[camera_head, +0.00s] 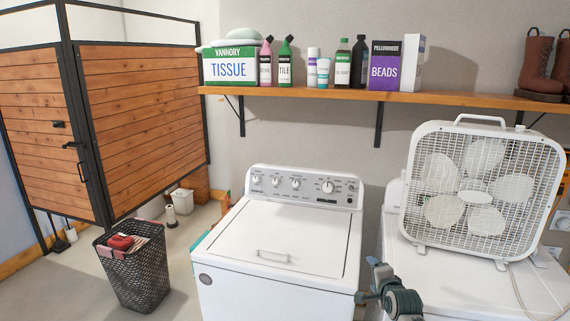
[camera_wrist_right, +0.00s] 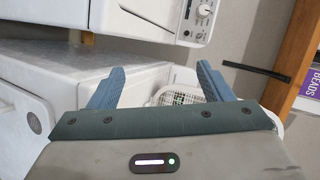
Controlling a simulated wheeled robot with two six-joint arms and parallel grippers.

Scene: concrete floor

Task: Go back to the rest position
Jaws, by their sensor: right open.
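My right gripper (camera_head: 368,280) shows at the bottom of the head view, in front of the gap between the washer (camera_head: 275,245) and the white machine (camera_head: 400,245) under the fan. In the right wrist view, its two blue-grey fingers (camera_wrist_right: 159,82) are spread apart. Nothing is held between them. My left gripper is in neither view.
A white box fan (camera_head: 484,190) stands on the right machine, close to my right gripper. A wooden shelf (camera_head: 330,94) with bottles and boxes runs along the wall above. A black mesh basket (camera_head: 140,275) stands on the floor at left, by a wood-panelled stall (camera_head: 145,110).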

